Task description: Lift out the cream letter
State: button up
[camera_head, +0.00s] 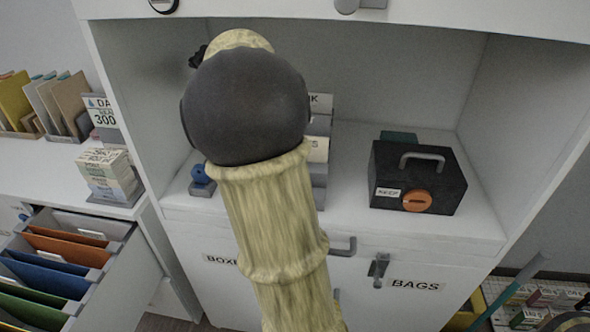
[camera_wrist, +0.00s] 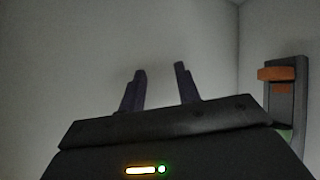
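A cream piece (camera_head: 318,150) with dark lettering shows just right of my arm in the head view, in a grey upright rack (camera_head: 320,175) inside the shelf bay. I cannot tell whether it is the cream letter, as my arm hides most of the rack. My gripper (camera_wrist: 160,80) shows in the wrist view with its two dark fingers apart and nothing between them. Bare grey wall is behind the fingers.
A black box (camera_head: 418,178) with an orange knob stands right of the rack. A small blue object (camera_head: 201,176) is at the left. An open drawer of coloured folders (camera_head: 62,250) juts out at lower left. The wrist view shows a grey holder with an orange part (camera_wrist: 277,73) at right.

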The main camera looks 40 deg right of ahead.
notch_tip(320, 180, down, 7)
jog(key=a+n+g+y, duration=0.25)
jog(key=n+g, duration=0.65)
jog(key=n, duration=0.7)
jog(key=s+d+r+n+g+h, duration=0.2)
jog(key=s+n+g+h, duration=0.2)
jog(key=s+g, duration=0.5)
jog(key=s+h, duration=0.1)
jog(key=s, duration=0.1)
jog(key=shift+s+g, duration=0.35)
jog(key=shift+g, duration=0.05)
